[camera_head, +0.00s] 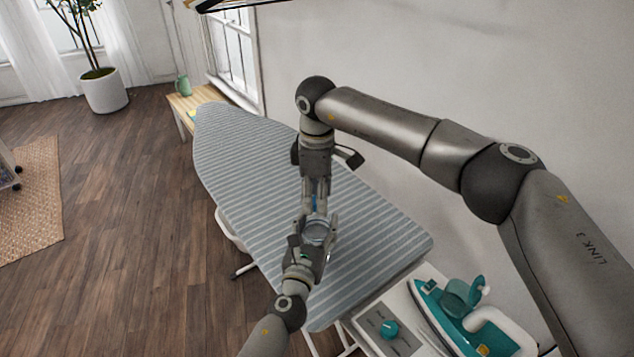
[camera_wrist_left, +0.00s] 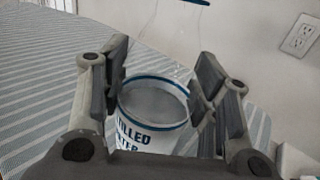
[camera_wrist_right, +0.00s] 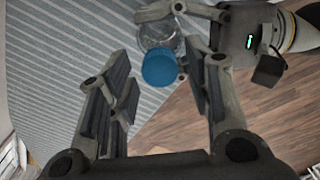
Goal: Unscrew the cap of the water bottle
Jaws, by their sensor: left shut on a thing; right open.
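The water bottle (camera_head: 318,232) is clear, with a white lettered label band (camera_wrist_left: 150,135) edged in blue. It is held above the ironing board. My left gripper (camera_wrist_left: 163,68) is shut on the bottle, one finger on each side. The blue cap (camera_wrist_right: 159,68) shows in the right wrist view, facing that camera. My right gripper (camera_wrist_right: 157,72) is open and points down at the cap, which appears between its fingers. I see no clear finger contact with the cap. In the head view, the fingers mostly hide the cap (camera_head: 314,202).
The striped ironing board (camera_head: 240,150) lies beneath both grippers. A white stand (camera_head: 372,325) with a teal knob and a teal-and-white iron (camera_head: 465,310) are at the lower right. The wall is close on the right. Open wood floor (camera_head: 130,200) lies to the left.

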